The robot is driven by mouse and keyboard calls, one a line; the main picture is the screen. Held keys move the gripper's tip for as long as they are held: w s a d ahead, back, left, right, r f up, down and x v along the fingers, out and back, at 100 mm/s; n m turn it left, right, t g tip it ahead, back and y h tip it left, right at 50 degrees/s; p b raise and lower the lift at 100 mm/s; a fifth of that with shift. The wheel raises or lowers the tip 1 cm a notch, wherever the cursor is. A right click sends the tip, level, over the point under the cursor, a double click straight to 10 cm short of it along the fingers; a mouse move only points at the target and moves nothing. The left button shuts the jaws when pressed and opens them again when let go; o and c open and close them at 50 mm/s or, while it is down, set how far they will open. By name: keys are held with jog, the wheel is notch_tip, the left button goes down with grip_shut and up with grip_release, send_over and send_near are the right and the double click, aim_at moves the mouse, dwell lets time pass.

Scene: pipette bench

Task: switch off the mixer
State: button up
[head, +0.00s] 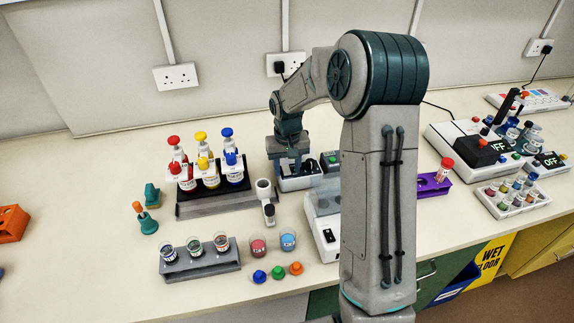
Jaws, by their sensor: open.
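My gripper (289,165) points down at the back middle of the bench in the head view. It is open, its fingers just above or beside a small white device with a dark top (301,183). This device may be the mixer; no label on it is readable. The gripper hides part of it, and whether they touch cannot be told. My arm covers the area to its right. The device's switch and its on or off state cannot be made out.
A rack of bottles with red, yellow and blue caps (181,208) stands left of my gripper. A white tube-like item (264,190) stands close by. A white box with a black switch (329,238) is in front.

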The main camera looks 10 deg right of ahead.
grip_shut()
jog(key=shift+w+r+g+p, duration=0.25)
jog(key=shift+g+p, duration=0.35)
jog(key=shift+p, duration=0.45)
jog(key=shift+w+f+g+p, duration=0.1)
jog(key=shift+w+g+p, duration=0.05)
jog(key=shift+g+p, duration=0.7)
grip_release()
